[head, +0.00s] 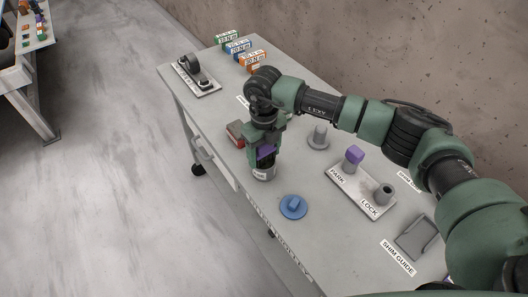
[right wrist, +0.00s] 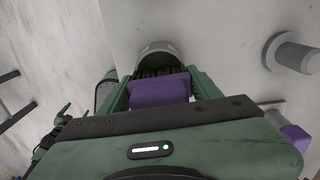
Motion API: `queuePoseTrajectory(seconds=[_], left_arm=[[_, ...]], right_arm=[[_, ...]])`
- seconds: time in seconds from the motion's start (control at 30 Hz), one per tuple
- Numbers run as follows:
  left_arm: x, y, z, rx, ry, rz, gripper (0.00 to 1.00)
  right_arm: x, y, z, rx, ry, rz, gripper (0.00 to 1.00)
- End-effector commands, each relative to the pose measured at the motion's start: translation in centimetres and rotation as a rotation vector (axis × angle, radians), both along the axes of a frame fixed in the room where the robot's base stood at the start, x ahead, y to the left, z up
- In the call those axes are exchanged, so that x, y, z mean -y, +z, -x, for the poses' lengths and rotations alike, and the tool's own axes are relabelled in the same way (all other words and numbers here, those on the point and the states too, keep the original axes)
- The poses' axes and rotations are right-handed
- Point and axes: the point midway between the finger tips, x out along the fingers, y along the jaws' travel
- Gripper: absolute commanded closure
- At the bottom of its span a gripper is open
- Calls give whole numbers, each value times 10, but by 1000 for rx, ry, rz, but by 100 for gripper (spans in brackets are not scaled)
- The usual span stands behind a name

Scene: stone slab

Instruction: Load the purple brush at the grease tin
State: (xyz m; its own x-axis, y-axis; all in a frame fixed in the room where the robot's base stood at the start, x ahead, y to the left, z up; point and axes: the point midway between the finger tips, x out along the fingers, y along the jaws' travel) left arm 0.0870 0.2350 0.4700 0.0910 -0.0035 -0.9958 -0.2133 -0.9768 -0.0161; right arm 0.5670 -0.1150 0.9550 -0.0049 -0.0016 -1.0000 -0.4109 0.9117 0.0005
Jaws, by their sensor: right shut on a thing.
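My right gripper (head: 266,150) points down over the front part of the slab. It is shut on the purple brush (head: 266,153), whose purple block shows between the green fingers in the right wrist view (right wrist: 160,91). The grease tin (head: 264,172) is a short round can right below the brush. In the right wrist view the tin's grey rim (right wrist: 158,47) curves around the dark bristles (right wrist: 158,72). The bristle ends are hidden, so I cannot tell whether they touch grease. My left gripper is not in view.
A white plate (head: 362,190) marked PARK and LOCK carries a purple block (head: 354,155) and a grey post (head: 384,192). A grey flanged post (head: 318,136), a blue disc with a knob (head: 293,206) and a red block (head: 235,133) stand near the gripper. Small boxes (head: 240,48) stand far back.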

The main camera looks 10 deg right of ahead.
Motion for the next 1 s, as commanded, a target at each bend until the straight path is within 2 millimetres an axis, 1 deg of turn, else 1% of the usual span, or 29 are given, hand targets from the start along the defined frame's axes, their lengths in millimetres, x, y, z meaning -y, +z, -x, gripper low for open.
queuePoseTrajectory(seconds=[0.03, 0.1, 0.7, 0.83, 1.0], left_arm=[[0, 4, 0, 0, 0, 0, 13], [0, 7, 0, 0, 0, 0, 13], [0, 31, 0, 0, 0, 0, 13], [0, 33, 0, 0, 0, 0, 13], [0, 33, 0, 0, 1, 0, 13]], right_arm=[[0, 6, -1, 3, 0, -1, 69], [0, 13, -1, 4, 0, -1, 69], [0, 62, -2, 6, -1, -2, 69], [0, 68, -2, 5, -1, -1, 69], [0, 68, -2, 4, -1, -1, 69]])
